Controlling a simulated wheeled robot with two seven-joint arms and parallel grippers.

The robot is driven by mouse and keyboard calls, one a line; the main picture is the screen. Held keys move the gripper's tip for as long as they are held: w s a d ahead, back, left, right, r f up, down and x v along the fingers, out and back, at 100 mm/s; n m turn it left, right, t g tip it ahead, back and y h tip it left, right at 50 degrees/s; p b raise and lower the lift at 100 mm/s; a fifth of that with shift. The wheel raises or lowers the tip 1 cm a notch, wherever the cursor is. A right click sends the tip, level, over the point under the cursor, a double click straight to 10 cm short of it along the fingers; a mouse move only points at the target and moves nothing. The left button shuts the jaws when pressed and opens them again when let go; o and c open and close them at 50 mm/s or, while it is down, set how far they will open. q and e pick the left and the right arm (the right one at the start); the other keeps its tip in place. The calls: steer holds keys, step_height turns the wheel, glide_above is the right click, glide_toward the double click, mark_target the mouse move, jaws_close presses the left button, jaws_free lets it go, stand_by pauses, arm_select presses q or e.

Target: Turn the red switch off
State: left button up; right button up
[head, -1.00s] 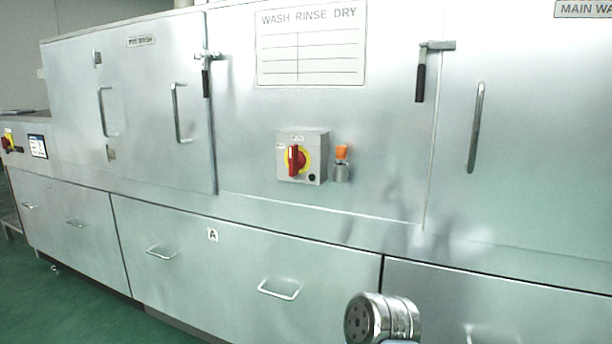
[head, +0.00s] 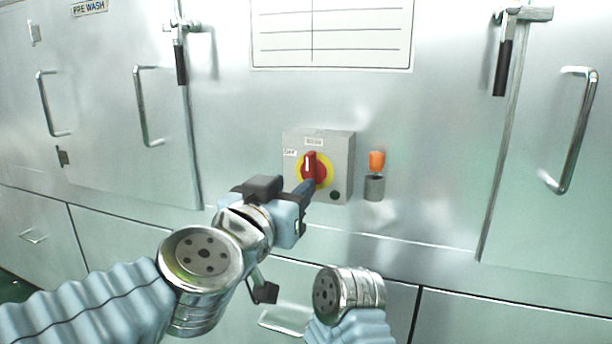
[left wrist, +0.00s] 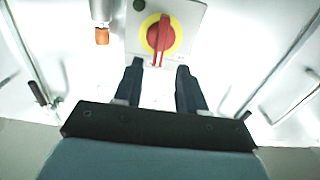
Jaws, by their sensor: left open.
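The red switch (head: 311,166) is a rotary handle on a yellow disc, on a grey box fixed to the metal panel. In the head view its handle stands close to upright, and an OFF label shows at the box's upper left. The switch also shows in the left wrist view (left wrist: 159,36), above the fingertips. My left gripper (head: 306,190) is just below and in front of the box; in the left wrist view its two dark fingers (left wrist: 157,70) are apart with nothing between them. Whether a finger touches the box I cannot tell. My right gripper is not visible.
An orange-topped fitting (head: 376,162) sticks out right of the box. Black-handled latches (head: 503,66) and door handles (head: 578,130) stand out from the panel. Drawers lie below. The panel between the box and the left latch is clear.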

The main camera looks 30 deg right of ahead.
mark_target(307, 172)
arm_select(q)
steer(key=x, duration=0.7)
steer(key=shift+w+d+p, duration=0.25)
steer(key=shift+p, duration=0.05)
jaws_close()
